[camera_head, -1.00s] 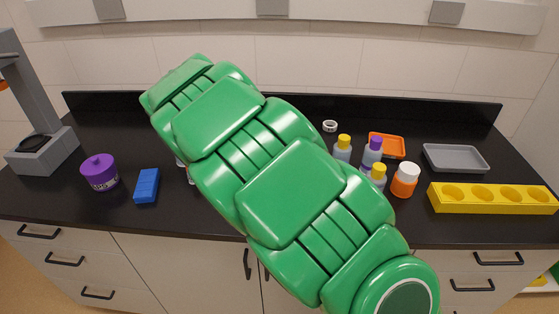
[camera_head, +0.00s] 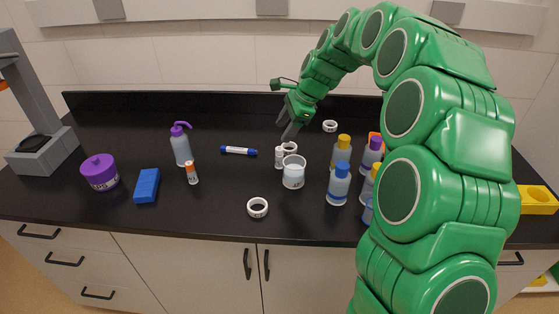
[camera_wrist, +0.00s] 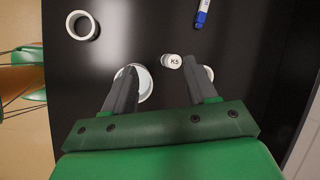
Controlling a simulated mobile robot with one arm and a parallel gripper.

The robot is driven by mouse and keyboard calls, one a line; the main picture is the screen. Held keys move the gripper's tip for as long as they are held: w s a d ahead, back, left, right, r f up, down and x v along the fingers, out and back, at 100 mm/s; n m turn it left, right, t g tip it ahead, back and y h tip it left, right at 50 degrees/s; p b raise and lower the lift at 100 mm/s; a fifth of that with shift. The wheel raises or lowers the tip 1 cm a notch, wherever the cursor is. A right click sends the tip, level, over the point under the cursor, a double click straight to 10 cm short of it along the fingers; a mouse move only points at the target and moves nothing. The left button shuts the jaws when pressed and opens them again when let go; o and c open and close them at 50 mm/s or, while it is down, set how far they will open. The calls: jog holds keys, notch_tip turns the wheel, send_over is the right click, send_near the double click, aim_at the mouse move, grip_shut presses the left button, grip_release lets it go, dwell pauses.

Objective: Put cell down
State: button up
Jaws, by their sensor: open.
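My gripper (camera_head: 290,131) is open above the counter, its fingers pointing down. In the wrist view my gripper (camera_wrist: 160,66) has its two fingers apart with nothing gripped. A small white pot marked K5 (camera_wrist: 173,61) shows between and just beyond the fingertips. It stands upright on the counter in the head view (camera_head: 279,157), below the gripper. I cannot tell for sure whether this pot is the cell. The gap between fingers and pot is hard to judge.
A beaker (camera_head: 293,175) and a white ring (camera_head: 290,147) stand close to the pot. Another ring (camera_head: 258,207) lies nearer the front edge. A blue-capped tube (camera_head: 238,150) lies to the left. Several bottles (camera_head: 338,186) crowd the right. Counter between blue block (camera_head: 146,185) and front ring is fairly clear.

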jog(key=w+d+r+m+t+y, duration=0.2)
jog(key=w+d+r+m+y, duration=0.1)
jog(key=r+m, duration=0.3)
send_near(282, 149)
notch_tip(282, 149, down, 2)
jog(key=w+a, duration=0.2)
jog(key=shift+a+f+m, duration=0.4)
jog(key=shift+a+f, duration=0.6)
jog(key=shift+f, duration=0.05)
jog(key=shift+s+x, duration=0.2)
jog(key=shift+x, duration=1.1)
jog(key=shift+s+x, duration=0.15)
jog(key=shift+x, duration=1.2)
jog(key=shift+c, duration=0.5)
grip_shut()
